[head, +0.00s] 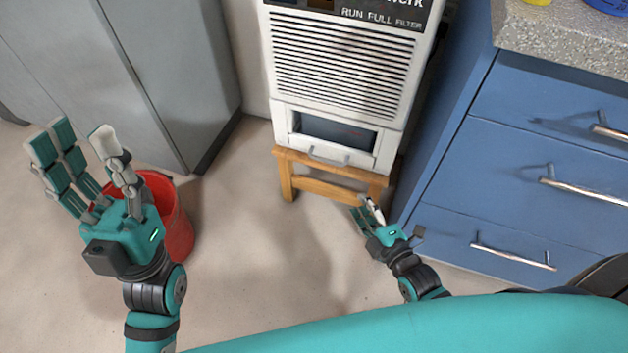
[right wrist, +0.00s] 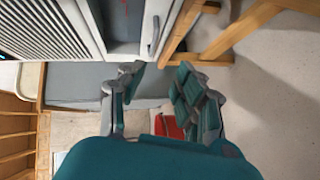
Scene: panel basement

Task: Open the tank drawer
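The tank drawer (head: 335,136) is the lower front of a white louvred appliance (head: 345,60). It has a dark window and a small grey handle (head: 328,155) and looks closed in the head view. The drawer (right wrist: 122,48) and its handle (right wrist: 154,36) also show at the top of the right wrist view. My right gripper (head: 365,207) is low by the stool's right front leg, below and right of the handle. In the right wrist view its fingers (right wrist: 158,78) are apart with nothing between them. My left gripper (head: 80,138) is open and empty at the left, over a red bucket.
The appliance stands on a wooden stool (head: 315,171). A blue drawer cabinet (head: 500,170) with metal bar handles stands close at the right. The red bucket (head: 180,225) is on the floor at the left, before a grey cabinet (head: 165,70). Floor before the stool is clear.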

